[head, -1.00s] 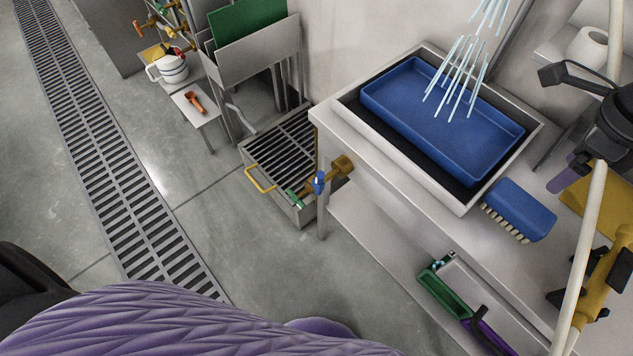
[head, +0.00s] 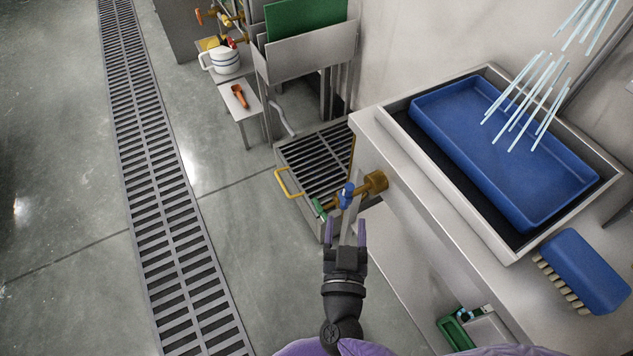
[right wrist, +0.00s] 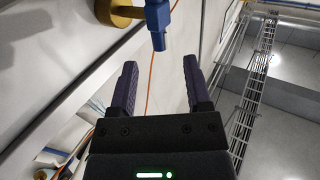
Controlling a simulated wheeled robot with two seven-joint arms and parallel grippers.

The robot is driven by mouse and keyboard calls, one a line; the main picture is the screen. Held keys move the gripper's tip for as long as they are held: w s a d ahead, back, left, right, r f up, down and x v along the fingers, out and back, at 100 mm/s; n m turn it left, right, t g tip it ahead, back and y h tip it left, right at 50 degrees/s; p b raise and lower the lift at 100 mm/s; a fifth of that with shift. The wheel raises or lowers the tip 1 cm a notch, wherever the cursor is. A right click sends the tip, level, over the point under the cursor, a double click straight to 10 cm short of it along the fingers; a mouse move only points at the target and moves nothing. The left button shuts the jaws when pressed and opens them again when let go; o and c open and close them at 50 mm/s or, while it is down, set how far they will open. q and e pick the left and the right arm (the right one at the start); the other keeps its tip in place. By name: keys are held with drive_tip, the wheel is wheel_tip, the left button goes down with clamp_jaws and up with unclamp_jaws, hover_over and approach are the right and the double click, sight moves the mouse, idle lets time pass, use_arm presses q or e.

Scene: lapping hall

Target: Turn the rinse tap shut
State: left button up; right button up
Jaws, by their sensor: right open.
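The rinse tap is a brass fitting (head: 375,182) with a blue handle (head: 347,195) and a green end (head: 319,207), at the front left corner of the sink bench. Pale water streaks (head: 525,105) fall over the blue tray (head: 500,150) in the sink. My right gripper (head: 346,230), black with purple fingers, is open and empty just below the handle in the head view. In the right wrist view the blue handle (right wrist: 157,22) shows beyond the fingertips, roughly between their lines. I see no contact. My left gripper is not in view.
A slatted grate box (head: 316,165) with a yellow handle stands behind the tap. A blue brush (head: 585,270) lies at the sink's right corner. The floor beside the drain grating (head: 165,190) is clear.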

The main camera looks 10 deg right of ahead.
sight(348, 198)
drive_tip(key=shift+g, duration=0.3)
drive_tip(key=b+x, duration=0.1)
drive_tip(key=x, duration=0.2)
drive_tip(key=b+x, duration=0.1)
drive_tip(key=x, duration=0.5)
drive_tip(key=shift+d+f+b, duration=0.1)
drive_tip(key=shift+f+b, duration=0.3)
drive_tip(key=shift+w+r, duration=0.1)
drive_tip(key=shift+w, duration=0.2)
drive_tip(key=shift+c, duration=0.3)
clamp_jaws()
